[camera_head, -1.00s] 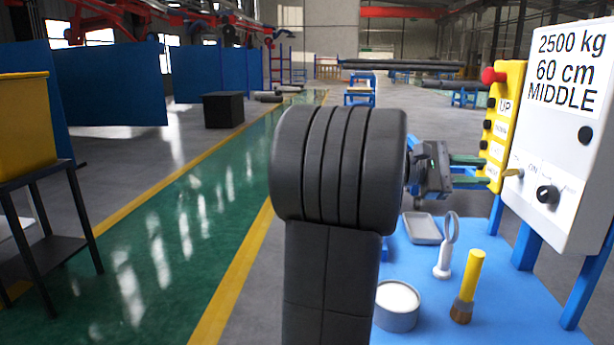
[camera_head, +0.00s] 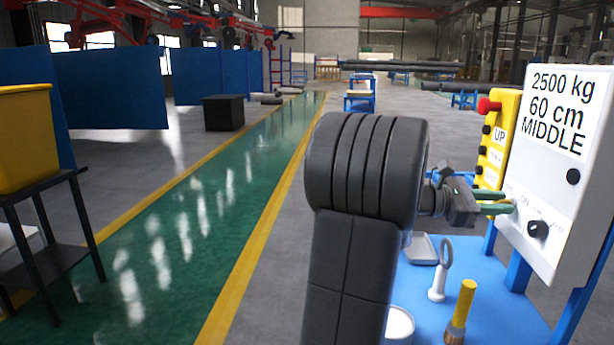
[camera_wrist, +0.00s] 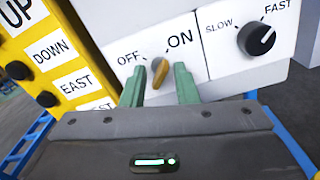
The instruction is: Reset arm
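My gripper (camera_head: 500,202) is at the front of a white control box (camera_head: 557,110), with its two green fingers pointing at the panel. In the wrist view the fingers (camera_wrist: 159,86) are apart, one on each side of a yellow switch knob (camera_wrist: 160,73) marked OFF and ON. The knob is tilted, its upper end leaning toward ON. Gaps show between the knob and the fingers; whether either touches it I cannot tell. A black SLOW/FAST dial (camera_wrist: 257,38) is to the right. In the head view the fingers hide the yellow knob.
A yellow button panel (camera_head: 497,140) with a red knob stands left of the box. The green lane at left is clear.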

